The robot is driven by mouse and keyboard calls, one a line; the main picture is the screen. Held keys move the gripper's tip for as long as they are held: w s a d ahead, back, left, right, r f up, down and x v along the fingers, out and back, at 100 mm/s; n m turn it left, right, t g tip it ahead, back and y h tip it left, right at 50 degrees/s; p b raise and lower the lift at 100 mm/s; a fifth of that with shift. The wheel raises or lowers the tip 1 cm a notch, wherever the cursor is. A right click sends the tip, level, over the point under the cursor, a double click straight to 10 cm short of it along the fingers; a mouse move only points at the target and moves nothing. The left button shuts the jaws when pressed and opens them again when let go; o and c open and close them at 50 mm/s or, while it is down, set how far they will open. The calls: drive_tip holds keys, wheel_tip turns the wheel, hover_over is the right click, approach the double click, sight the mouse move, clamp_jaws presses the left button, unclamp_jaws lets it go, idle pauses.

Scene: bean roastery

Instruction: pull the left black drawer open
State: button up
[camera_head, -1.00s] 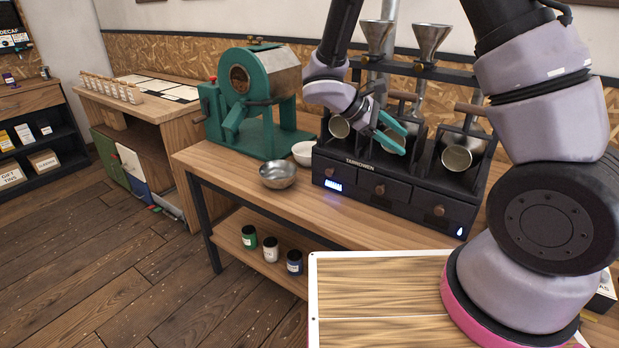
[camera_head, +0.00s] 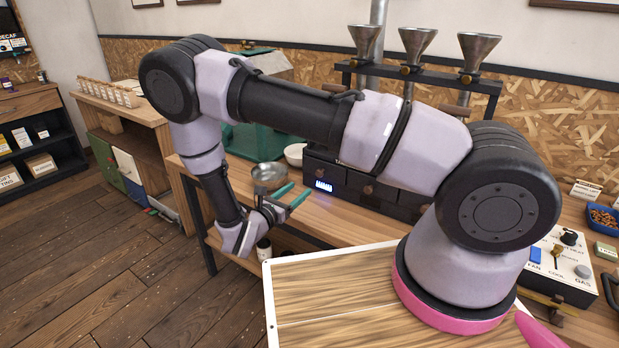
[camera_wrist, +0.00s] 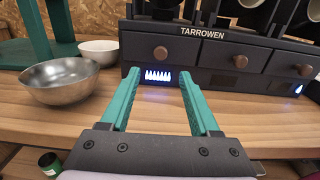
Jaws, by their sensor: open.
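The black TARROWEN machine (camera_wrist: 228,48) has three drawers in a row, each with a round brown knob. The left black drawer (camera_wrist: 138,50) looks flush with the front, with its knob (camera_wrist: 160,53) at its middle and a lit display (camera_wrist: 158,75) at its lower edge. My gripper (camera_wrist: 158,82) is open and empty, its green fingers pointing at the left drawer, with the knob showing above the gap between them and farther off. In the head view my gripper (camera_head: 297,193) hangs before the machine's left end; my arm hides much of the machine.
A metal bowl (camera_wrist: 60,83) stands on the wooden bench (camera_wrist: 290,114) left of my fingers, with a white bowl (camera_wrist: 99,50) behind it. A green machine (camera_head: 252,138) stands at the left. A dark-lidded jar (camera_wrist: 48,163) sits lower down at the left.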

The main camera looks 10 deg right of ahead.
sight(318, 173)
drive_tip(key=x, duration=1)
drive_tip(key=shift+w+d, duration=0.1)
drive_tip(key=shift+c, duration=0.3)
clamp_jaws()
idle(0.9)
